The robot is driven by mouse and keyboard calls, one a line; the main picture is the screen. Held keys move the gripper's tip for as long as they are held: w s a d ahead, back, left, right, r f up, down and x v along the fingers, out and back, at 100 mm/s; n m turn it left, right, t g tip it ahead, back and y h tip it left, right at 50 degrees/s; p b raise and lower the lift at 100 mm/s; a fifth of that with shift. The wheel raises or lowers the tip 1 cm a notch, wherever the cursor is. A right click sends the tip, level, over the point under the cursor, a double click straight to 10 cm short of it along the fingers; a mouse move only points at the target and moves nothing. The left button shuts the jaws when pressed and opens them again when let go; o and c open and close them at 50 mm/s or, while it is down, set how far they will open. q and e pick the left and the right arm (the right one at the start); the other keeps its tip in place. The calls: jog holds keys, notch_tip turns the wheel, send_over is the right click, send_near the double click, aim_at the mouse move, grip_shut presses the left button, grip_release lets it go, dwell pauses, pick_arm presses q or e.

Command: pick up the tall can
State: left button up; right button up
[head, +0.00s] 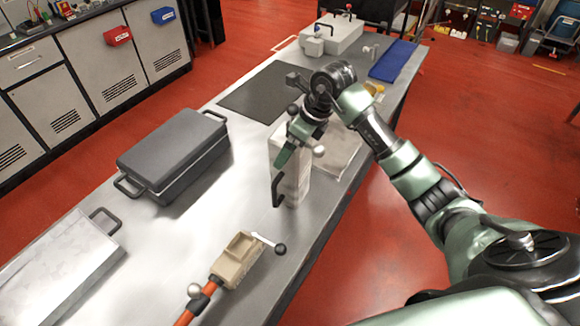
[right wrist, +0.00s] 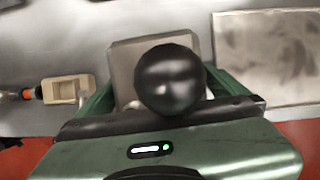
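The tall can appears to be the pale, boxy upright container (head: 290,182) standing on the metal bench in the head view. In the right wrist view, a pale shape (right wrist: 128,62), likely the can, lies between the spread green fingers. A dark ball (right wrist: 170,80) blocks the middle, so contact with the fingers cannot be told. My left gripper is out of view.
A dark lidded case (head: 172,155) with handles stands left on the bench (head: 225,205). A beige fixture with a ball-ended lever (head: 237,258) is at the front, a metal plate (head: 55,265) at front left. A black mat (head: 262,92) and blue tray (head: 394,62) lie farther back.

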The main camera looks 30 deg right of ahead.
jog(key=c, duration=1.5)
jog(key=shift+w+r, duration=0.1)
jog(key=c, duration=0.4)
jog(key=shift+c, duration=0.2)
